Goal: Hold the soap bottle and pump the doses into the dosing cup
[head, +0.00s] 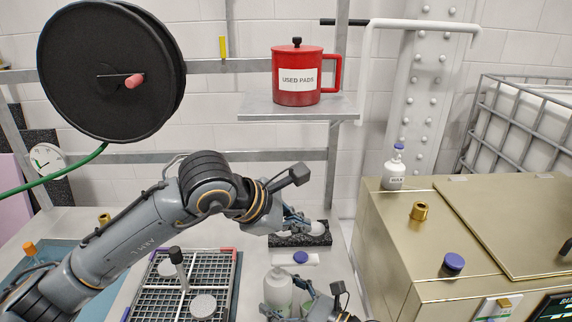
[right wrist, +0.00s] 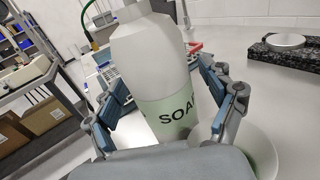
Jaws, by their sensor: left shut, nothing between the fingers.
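The white soap bottle (head: 278,288) with a pale green label stands low in the head view. In the right wrist view the bottle (right wrist: 155,75) shows large with "SOA" readable and its top cut off. My left gripper (head: 308,228) is shut and empty, above and behind the bottle, in front of a dark granite block. A pale round vessel (right wrist: 262,150), perhaps the dosing cup, is partly hidden behind my right finger.
The granite block (right wrist: 270,50) bears a pale disc. A rack tray (head: 155,300) with discs lies left of the bottle. A brass-coloured machine (head: 385,235) with a small bottle (head: 394,170) stands at right. A red "USED PADS" pot (head: 297,92) sits on a shelf.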

